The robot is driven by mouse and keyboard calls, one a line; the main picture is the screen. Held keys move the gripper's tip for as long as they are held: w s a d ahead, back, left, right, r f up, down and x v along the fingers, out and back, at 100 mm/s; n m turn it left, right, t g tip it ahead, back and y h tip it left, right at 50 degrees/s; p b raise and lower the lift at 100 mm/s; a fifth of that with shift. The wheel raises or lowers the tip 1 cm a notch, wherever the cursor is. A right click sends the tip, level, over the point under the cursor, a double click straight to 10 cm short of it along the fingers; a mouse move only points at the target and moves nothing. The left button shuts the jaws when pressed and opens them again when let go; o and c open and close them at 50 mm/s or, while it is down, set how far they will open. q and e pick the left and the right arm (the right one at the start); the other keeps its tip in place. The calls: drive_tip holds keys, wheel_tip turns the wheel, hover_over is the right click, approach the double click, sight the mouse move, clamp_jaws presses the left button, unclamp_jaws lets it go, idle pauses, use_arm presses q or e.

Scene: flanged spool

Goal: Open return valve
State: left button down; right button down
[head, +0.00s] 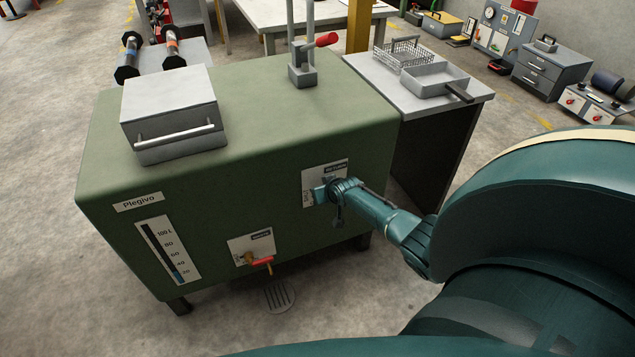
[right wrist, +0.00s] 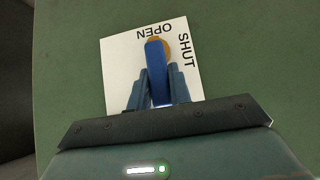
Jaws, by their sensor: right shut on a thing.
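The valve has a blue lever (right wrist: 157,70) on a brass fitting (right wrist: 166,47), in front of a white plate (right wrist: 118,65) marked OPEN and SHUT. The plate also shows on the front of the green tank in the head view (head: 308,190). My right gripper (right wrist: 158,88) is shut on the blue lever, one finger on each side. In the head view my right gripper (head: 328,192) reaches the plate from the right and hides most of the lever. In the wrist view the lever runs from the fitting down between the fingers. My left gripper is not in view.
The green tank (head: 240,100) carries a grey box with a bar handle (head: 175,118) and a red-gripped lever (head: 320,43) on top. A red-handled valve (head: 262,261) sits lower left of my gripper, above a floor drain (head: 279,295). A side table (head: 480,90) holds trays.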

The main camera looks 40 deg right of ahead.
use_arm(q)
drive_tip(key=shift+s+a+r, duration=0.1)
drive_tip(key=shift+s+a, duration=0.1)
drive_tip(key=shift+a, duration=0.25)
use_arm(e)
drive_tip(key=shift+r, duration=0.1)
drive_tip(key=c, duration=1.3)
unclamp_jaws()
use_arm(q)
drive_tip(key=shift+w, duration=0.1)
